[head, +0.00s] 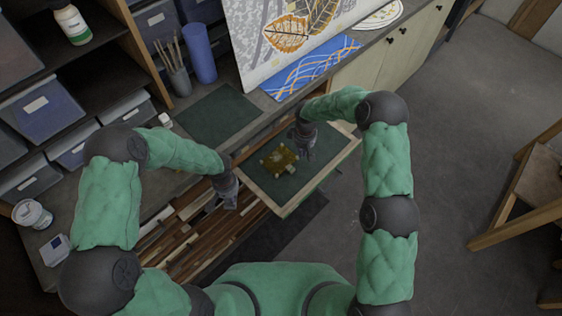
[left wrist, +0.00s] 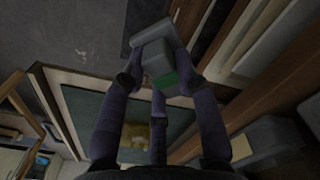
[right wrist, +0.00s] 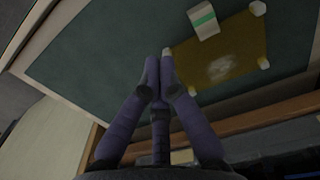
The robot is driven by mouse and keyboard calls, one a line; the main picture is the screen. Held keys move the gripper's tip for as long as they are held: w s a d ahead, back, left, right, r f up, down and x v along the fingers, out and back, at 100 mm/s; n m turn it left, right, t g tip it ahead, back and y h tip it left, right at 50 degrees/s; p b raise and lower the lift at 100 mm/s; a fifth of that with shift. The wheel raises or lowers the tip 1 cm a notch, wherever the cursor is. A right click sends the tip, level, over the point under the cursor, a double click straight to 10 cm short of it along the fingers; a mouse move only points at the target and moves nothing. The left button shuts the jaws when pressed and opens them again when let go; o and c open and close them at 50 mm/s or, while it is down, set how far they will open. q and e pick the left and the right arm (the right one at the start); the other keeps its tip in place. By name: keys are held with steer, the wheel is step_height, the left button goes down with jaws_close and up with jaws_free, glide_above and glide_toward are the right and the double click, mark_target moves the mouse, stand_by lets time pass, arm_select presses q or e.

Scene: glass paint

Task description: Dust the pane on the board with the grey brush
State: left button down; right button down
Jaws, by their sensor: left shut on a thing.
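The amber pane (head: 279,161) lies on the dark green board (head: 312,180), which has a pale wooden frame. In the right wrist view the pane (right wrist: 235,50) has a whitish dusty patch near its middle and pale pieces at its visible corners. My left gripper (head: 231,197) is shut on a grey block-like thing with a green mark, seemingly the grey brush (left wrist: 155,55), beyond the board's left edge, apart from the pane. My right gripper (right wrist: 159,58) is shut with nothing seen between its fingertips, close beside one edge of the pane. Whether it touches is unclear.
A small pale block with a green stripe (right wrist: 204,20) lies beside the pane. A dark green mat (head: 218,115) lies on the counter behind. Wood strips (head: 200,225) fill the space at left.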

mark_target(301, 163)
arm_select(q)
steer(key=shift+f+b, duration=0.55)
steer(key=shift+f, duration=0.15)
arm_select(e)
steer(key=shift+f, duration=1.5)
